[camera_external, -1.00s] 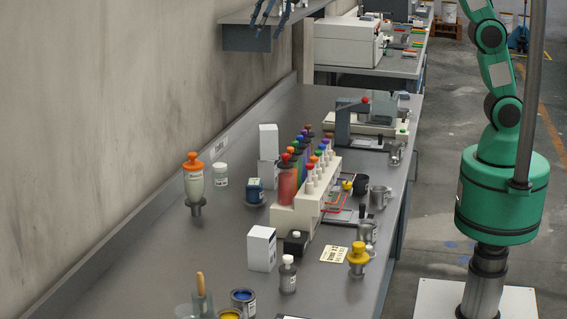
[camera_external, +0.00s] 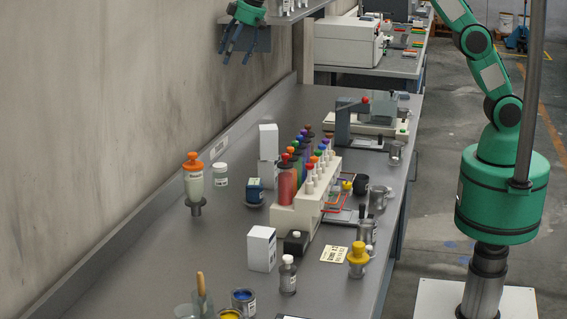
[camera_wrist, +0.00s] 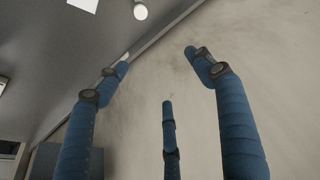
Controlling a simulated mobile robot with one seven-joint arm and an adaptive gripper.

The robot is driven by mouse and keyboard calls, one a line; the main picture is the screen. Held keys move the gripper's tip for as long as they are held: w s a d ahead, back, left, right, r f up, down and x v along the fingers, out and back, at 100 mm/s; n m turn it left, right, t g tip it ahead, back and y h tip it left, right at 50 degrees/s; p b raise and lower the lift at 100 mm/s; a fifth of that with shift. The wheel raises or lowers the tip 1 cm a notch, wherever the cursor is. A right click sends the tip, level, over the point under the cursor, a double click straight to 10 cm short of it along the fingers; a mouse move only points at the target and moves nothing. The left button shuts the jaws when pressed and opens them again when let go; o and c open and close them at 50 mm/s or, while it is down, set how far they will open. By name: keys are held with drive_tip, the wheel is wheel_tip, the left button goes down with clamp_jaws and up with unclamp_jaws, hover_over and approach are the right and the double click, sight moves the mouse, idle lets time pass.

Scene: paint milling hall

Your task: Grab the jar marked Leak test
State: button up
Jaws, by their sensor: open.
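No label reading Leak test can be made out at this size. Jar-like vessels on the bench include a white-lidded jar (camera_external: 220,174) near the wall and a clear orange-topped vessel (camera_external: 194,186) left of it. A grey bottle with a white cap (camera_external: 288,276) stands at the front. My gripper (camera_external: 236,55) hangs high by the wall shelf, its blue fingers spread, open and empty, well above and behind the jars. In the wrist view my gripper (camera_wrist: 165,70) frames mostly bare wall; a round white shape (camera_wrist: 140,11), possibly a lid, shows at the top edge.
A cream rack (camera_external: 296,212) with coloured-topped bottles stands mid-bench, with white boxes (camera_external: 262,248) nearby. Paint tins (camera_external: 243,302) stand at the front. A raised edge (camera_external: 150,212) runs along the wall. The bench's left side has bare room.

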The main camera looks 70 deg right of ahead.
approach(222, 165)
drive_tip(key=shift+v, duration=1.2)
drive_tip(key=shift+s+a+f, duration=0.1)
drive_tip(key=shift+a+f, duration=0.05)
drive_tip(key=shift+f, duration=0.05)
drive_tip(key=shift+b+x, duration=0.4)
drive_tip(key=shift+x, duration=3.8)
drive_tip(key=shift+b+x, duration=0.4)
drive_tip(key=shift+x, duration=2.15)
drive_tip(key=shift+c, duration=0.5)
drive_tip(key=c, duration=1.1)
